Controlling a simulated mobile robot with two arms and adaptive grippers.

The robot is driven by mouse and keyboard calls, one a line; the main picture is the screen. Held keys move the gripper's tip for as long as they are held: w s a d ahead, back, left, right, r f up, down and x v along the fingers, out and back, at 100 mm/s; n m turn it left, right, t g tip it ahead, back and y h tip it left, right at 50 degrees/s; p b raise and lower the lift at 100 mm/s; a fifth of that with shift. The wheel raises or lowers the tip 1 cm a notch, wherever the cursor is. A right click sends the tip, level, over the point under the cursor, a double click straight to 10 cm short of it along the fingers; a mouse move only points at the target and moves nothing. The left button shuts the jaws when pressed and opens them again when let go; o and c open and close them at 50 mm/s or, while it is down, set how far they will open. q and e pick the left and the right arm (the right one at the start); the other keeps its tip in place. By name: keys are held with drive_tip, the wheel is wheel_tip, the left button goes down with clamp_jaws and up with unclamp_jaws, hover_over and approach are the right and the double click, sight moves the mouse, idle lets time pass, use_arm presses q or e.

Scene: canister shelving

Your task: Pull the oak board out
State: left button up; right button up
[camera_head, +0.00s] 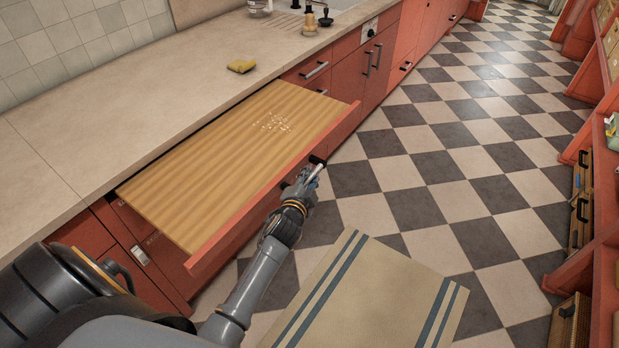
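The oak board (225,160) is a long striped wooden slab that sticks out from under the counter edge, with a red front panel (270,195) along its outer edge. Small pale crumbs (272,124) lie on its far part. My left gripper (314,168) is at the outer side of the red front, by a dark handle (317,160). The fingers are small and partly hidden, so I cannot tell whether they close on the handle. My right gripper is out of view.
The beige counter (130,100) runs along the left, with a yellow sponge (241,65) and a sink behind. Red drawers (312,70) lie beyond the board. A striped mat (370,295) covers the checkered floor at the front. Red shelving stands at right; the aisle between is clear.

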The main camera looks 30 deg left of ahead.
use_arm(q)
drive_tip(key=v, duration=1.2)
drive_tip(key=s+d+f+n+g+h, duration=0.15)
drive_tip(key=s+f, duration=0.25)
drive_tip(key=f, duration=0.6)
drive_tip(key=s+d+f+g+h, duration=0.1)
drive_tip(key=s+d+f+g, duration=0.25)
drive_tip(key=f, duration=0.65)
drive_tip(key=s+d+f+n+g+h, duration=0.15)
drive_tip(key=s+f, duration=0.25)
drive_tip(key=f, duration=0.6)
drive_tip(key=s+f+n+g, duration=0.1)
drive_tip(key=s+f+g, duration=0.1)
drive_tip(key=s+f, duration=0.3)
drive_tip(key=s+f+n+g, duration=0.1)
drive_tip(key=s+f+g, duration=0.2)
drive_tip(key=s, duration=1.1)
drive_tip(key=s+f+n+g, duration=0.1)
drive_tip(key=s+f+g, duration=0.1)
drive_tip(key=s+f, duration=0.6)
drive_tip(key=shift+s+a+f+g, duration=0.25)
drive_tip(key=shift+s+g, duration=0.1)
drive_tip(key=shift+s, duration=0.75)
